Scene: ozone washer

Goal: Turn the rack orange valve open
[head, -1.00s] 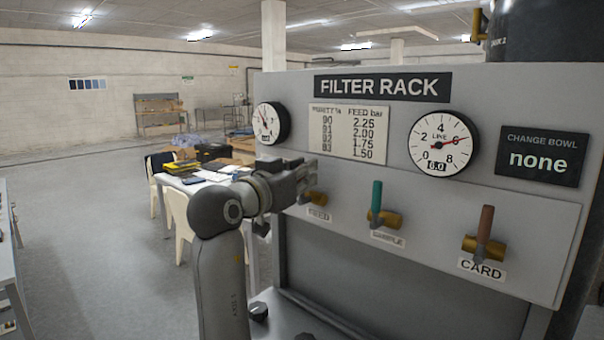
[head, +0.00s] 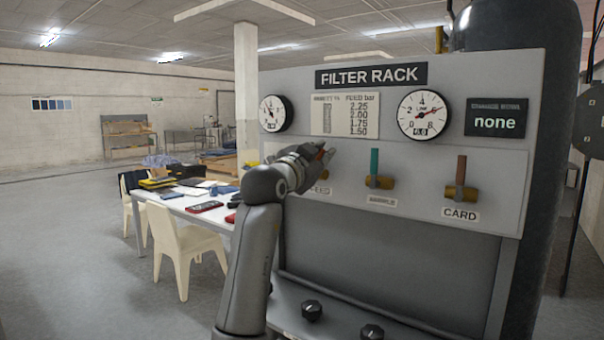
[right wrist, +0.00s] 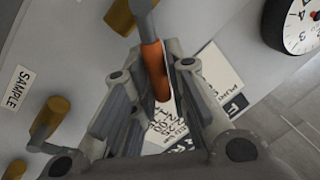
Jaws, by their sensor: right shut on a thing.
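The orange valve handle (right wrist: 157,78) shows in the right wrist view, joined by a grey stem to its brass valve body (right wrist: 121,14). My right gripper (right wrist: 154,92) has its fingers on both sides of this handle and is shut on it. In the head view the right gripper (head: 322,155) is at the FEED valve, left of the SAMPLE valve; a bit of the orange handle (head: 319,150) shows between the fingers, and the rest is hidden. The FEED label (head: 320,190) is partly covered. My left gripper is not in view.
The filter rack panel (head: 490,181) carries a green-handled SAMPLE valve (head: 375,165), a brown-handled CARD valve (head: 461,172) and two gauges above. Dark knobs (head: 312,310) sit below. A cluttered white table (head: 180,205) and a pale chair (head: 185,240) stand left; open floor lies beyond.

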